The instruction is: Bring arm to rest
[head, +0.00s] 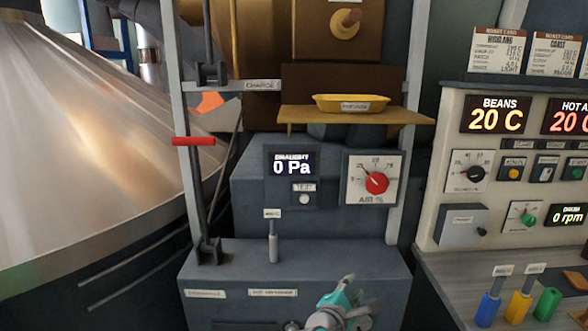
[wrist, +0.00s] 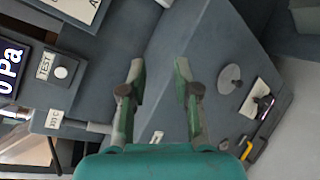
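My gripper (head: 345,290) is at the bottom centre of the head view, in front of the grey machine housing. In the wrist view my gripper (wrist: 158,72) shows two green fingers spread apart with nothing between them. Its fingertips point at a grey panel surface. The head view hides how close the fingertips are to the housing.
The grey housing (head: 225,270) carries a draught display (head: 292,164) reading 0 Pa, a red air knob (head: 376,183) and a small upright lever (head: 273,245). A yellow tray (head: 350,102) sits on a shelf above. A control panel (head: 455,130) stands right, a metal cone (head: 80,130) left.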

